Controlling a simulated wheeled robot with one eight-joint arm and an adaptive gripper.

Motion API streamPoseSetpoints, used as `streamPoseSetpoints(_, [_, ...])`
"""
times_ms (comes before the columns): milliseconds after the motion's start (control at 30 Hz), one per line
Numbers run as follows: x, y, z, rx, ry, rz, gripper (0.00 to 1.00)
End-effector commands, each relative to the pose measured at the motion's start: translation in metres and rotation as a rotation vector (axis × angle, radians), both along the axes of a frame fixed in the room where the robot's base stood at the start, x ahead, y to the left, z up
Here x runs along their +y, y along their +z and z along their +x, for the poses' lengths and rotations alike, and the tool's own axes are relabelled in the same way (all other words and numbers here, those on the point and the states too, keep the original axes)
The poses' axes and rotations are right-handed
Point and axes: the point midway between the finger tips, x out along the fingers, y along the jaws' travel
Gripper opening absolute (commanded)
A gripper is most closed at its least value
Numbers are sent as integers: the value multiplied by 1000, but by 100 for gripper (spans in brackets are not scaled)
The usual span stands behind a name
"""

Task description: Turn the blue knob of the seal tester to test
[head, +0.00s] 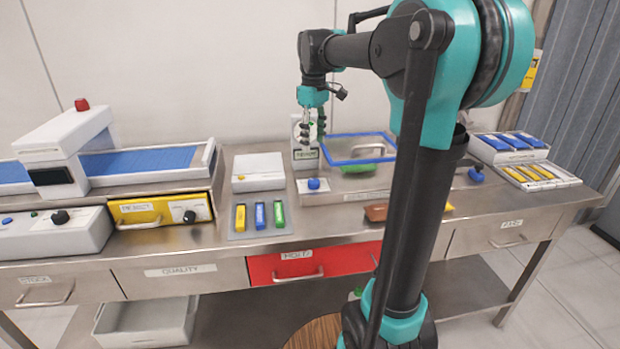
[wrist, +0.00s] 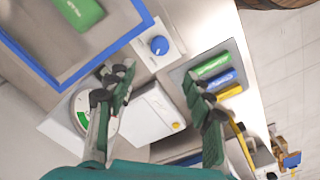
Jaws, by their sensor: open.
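The blue knob (head: 314,184) sits on a light plate at the front left of the seal tester, which has a blue-framed clear lid (head: 345,161) with a handle. The knob also shows in the wrist view (wrist: 159,45), with a white mark on its top. A green pack (wrist: 78,12) lies inside the blue frame. My gripper (head: 312,138) is above and behind the knob, apart from it. In the wrist view the two fingers (wrist: 160,82) are spread with nothing between them. The plate's lettering is too small to read.
A white box (head: 258,172) with a yellow button stands left of the tester; a gauge (wrist: 80,108) stands beside it. A grey mat (head: 261,234) holds yellow, blue and green packs. A brown item (head: 376,212) lies at the front. Another blue knob (head: 476,174) is at right.

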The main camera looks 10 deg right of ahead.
Motion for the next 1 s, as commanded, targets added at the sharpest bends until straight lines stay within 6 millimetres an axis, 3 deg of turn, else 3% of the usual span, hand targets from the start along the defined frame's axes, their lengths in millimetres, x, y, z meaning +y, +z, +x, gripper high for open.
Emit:
streamPoseSetpoints(400, [0,-85,0,-1,-1,1,52])
streamPoseSetpoints(600, [0,-116,0,-1,-1,1,52])
streamPoseSetpoints(800, [0,-132,0,-1,-2,1,52])
streamPoseSetpoints(1000, [0,-135,0,-1,-2,1,52])
